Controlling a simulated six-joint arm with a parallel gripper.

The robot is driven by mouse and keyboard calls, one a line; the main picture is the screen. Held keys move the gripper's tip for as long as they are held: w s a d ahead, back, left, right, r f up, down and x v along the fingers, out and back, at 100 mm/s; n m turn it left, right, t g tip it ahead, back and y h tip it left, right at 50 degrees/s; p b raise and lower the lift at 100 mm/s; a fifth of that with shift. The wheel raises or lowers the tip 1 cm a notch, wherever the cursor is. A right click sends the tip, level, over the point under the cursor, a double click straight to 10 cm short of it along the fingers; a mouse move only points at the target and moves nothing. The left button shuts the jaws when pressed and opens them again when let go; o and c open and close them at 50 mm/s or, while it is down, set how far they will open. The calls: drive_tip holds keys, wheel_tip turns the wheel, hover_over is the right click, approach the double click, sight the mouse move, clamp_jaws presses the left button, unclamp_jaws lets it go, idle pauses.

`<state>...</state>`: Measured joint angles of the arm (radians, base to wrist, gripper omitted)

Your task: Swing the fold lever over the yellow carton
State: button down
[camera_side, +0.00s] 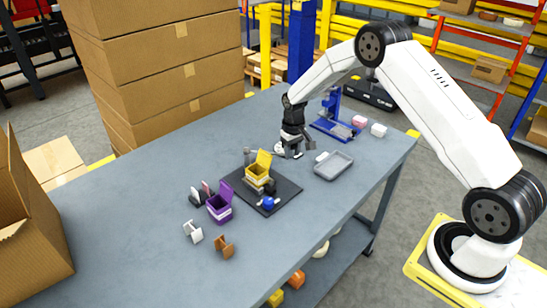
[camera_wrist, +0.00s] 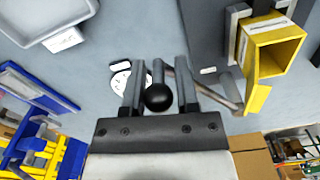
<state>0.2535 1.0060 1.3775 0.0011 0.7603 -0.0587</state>
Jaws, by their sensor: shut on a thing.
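The yellow carton (camera_side: 258,172) stands on a dark plate with its flap raised. It also shows in the wrist view (camera_wrist: 272,45) at the upper right, its mouth open. In the wrist view, my gripper (camera_wrist: 157,78) is shut on a black ball knob (camera_wrist: 158,97), which appears to be the fold lever's handle. A thin rod, the fold lever (camera_wrist: 208,92), slants from beside the fingers towards the carton's flap. In the side view, my gripper (camera_side: 293,150) is behind and to the right of the carton, apart from it. The lever's pivot is not clear.
A grey tray (camera_side: 346,161) lies right of the dark plate (camera_side: 285,195). A blue stand (camera_side: 330,125) and small pink and white blocks are behind it. A purple carton (camera_side: 221,212) and several small pieces lie in front left.

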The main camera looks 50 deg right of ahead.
drive_tip(key=shift+s+a+r+m, duration=0.15)
drive_tip(key=shift+a+m, duration=0.1)
drive_tip(key=shift+m, duration=0.15)
idle(0.9)
drive_tip(key=shift+s+a+m, duration=0.25)
drive_tip(key=shift+a+m, duration=0.25)
drive_tip(key=shift+a, duration=0.15)
drive_tip(key=shift+s+a+m, duration=0.25)
drive_tip(key=shift+a+m, duration=0.25)
drive_tip(key=shift+a, duration=0.1)
drive_tip(key=shift+s+a+m, duration=0.25)
drive_tip(key=shift+a+m, duration=0.55)
drive_tip(key=shift+a, duration=0.25)
drive_tip(key=shift+s+a+m, duration=0.2)
drive_tip(key=shift+a+m, duration=0.6)
drive_tip(key=shift+a, duration=0.2)
drive_tip(key=shift+a+m, duration=1.4)
drive_tip(key=shift+a, duration=0.4)
drive_tip(key=shift+w+a+m, duration=0.25)
drive_tip(key=shift+a+m, duration=0.45)
drive_tip(key=shift+a, duration=0.15)
drive_tip(key=shift+w+a+m, duration=0.25)
drive_tip(key=shift+a+m, duration=0.45)
drive_tip(key=shift+a, duration=0.1)
